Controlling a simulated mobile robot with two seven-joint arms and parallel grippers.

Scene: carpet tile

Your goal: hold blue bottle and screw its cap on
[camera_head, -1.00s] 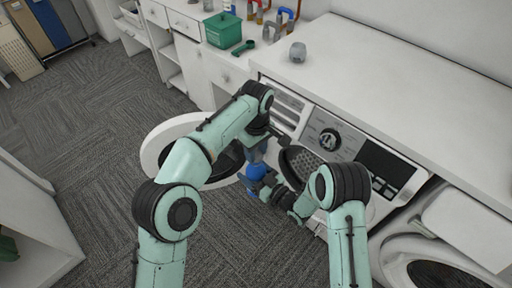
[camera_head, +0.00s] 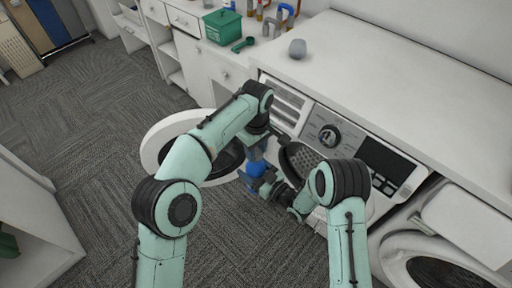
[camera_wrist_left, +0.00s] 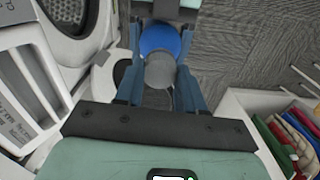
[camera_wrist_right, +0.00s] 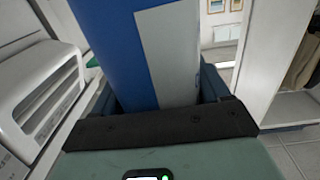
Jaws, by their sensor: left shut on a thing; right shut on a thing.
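The blue bottle (camera_head: 256,168) is held in the air in front of the open washer door. My right gripper (camera_head: 266,186) is shut around its body; in the right wrist view the blue side with a pale grey label (camera_wrist_right: 168,55) fills the jaws. My left gripper (camera_head: 258,146) is above the bottle and shut on the grey cap (camera_wrist_left: 160,73). In the left wrist view the cap is lined up with the bottle's rounded blue shoulder (camera_wrist_left: 160,37) and appears against it. I cannot tell whether the threads are engaged, as the cap hides the neck.
The round washer door (camera_head: 150,150) stands open to the left, close to both arms. The white counter (camera_head: 400,85) holds a small grey object (camera_head: 297,48), a green box (camera_head: 222,26) and a green scoop (camera_head: 243,44). Carpeted floor lies open to the left.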

